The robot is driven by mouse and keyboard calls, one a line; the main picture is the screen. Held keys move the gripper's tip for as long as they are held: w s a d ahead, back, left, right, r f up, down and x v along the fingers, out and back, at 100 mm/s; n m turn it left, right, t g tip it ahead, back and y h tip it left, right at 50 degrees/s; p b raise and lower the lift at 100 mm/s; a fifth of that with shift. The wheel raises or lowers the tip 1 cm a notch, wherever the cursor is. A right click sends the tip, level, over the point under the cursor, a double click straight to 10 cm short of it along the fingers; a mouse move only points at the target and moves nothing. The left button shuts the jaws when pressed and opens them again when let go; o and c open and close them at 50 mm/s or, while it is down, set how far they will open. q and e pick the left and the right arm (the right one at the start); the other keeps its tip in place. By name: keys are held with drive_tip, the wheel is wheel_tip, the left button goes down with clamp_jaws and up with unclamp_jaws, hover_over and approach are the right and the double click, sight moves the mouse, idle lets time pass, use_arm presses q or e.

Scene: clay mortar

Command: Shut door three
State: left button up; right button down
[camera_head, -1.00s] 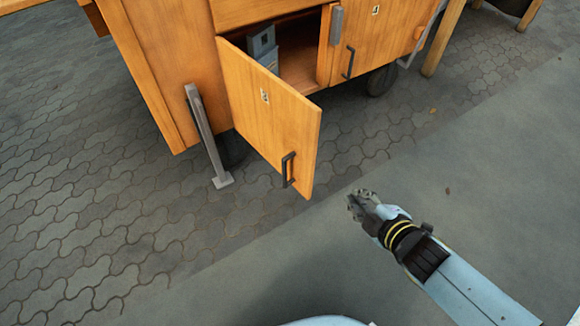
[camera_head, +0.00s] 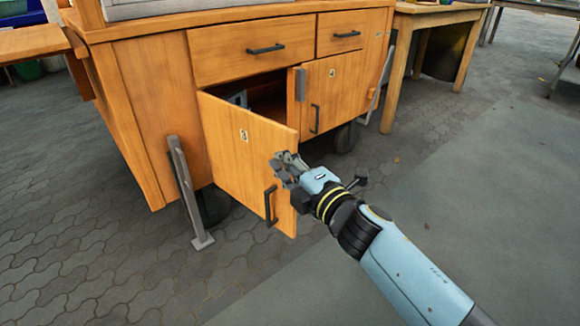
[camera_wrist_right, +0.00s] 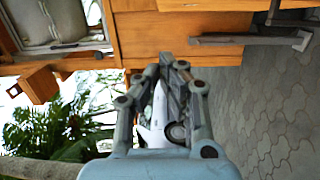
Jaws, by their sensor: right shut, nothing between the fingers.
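Door three (camera_head: 235,160) is an orange wooden cabinet door with a small number plate and a dark bar handle (camera_head: 270,205). It stands open, swung outward from its left side, with the dark compartment (camera_head: 265,103) showing behind it. My right gripper (camera_head: 283,165) is shut and empty at the door's free right edge, overlapping it in the head view. I cannot tell whether it touches. In the right wrist view my gripper's fingers (camera_wrist_right: 172,68) are together in front of orange wood. My left gripper is not in view.
The wooden workbench has drawers (camera_head: 255,52) above and a shut door (camera_head: 335,95) to the right of the opening. A slanted grey metal leg (camera_head: 187,190) stands left of the open door. Another wooden table (camera_head: 440,15) is at the back right. Paving at front right is clear.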

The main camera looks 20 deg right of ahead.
sight(281, 140)
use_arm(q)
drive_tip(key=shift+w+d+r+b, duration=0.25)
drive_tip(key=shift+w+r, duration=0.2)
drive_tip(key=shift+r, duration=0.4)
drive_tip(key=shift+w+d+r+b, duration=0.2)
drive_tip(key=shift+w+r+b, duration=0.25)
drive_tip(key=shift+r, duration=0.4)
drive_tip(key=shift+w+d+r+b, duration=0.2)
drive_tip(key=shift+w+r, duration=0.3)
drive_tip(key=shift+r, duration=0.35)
use_arm(e)
drive_tip(key=shift+w+d, duration=0.35)
drive_tip(key=shift+w, duration=1)
drive_tip(key=shift+w+d, duration=0.35)
drive_tip(key=shift+w, duration=1.05)
drive_tip(key=shift+w+d, duration=0.35)
drive_tip(key=shift+w, duration=1)
